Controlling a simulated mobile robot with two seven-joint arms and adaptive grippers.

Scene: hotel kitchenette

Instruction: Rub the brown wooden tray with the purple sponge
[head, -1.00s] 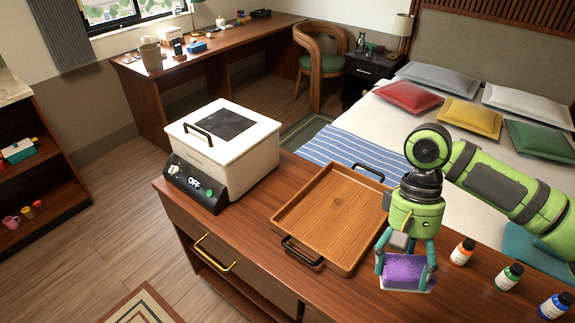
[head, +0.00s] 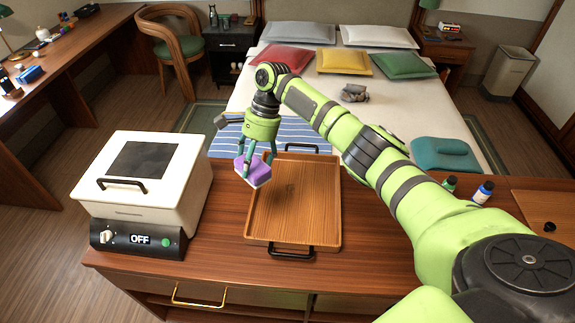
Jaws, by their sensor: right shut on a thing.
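The brown wooden tray (head: 312,222) lies flat on the wooden counter, with black handles at its far and near ends. My right gripper (head: 256,164) is shut on the purple sponge (head: 259,173), which has a pale face. The gripper and sponge are over the far left part of the tray, near its left rim. The sponge is tilted and appears raised; I cannot tell whether any edge of it touches the tray. My left gripper is not in view.
A white cooker (head: 150,180) with a black control panel reading OFF stands left of the tray. Small bottles (head: 483,192) and a wooden board (head: 548,215) are to the right. The bed (head: 330,95) is behind. Bare counter (head: 222,225) lies between cooker and tray.

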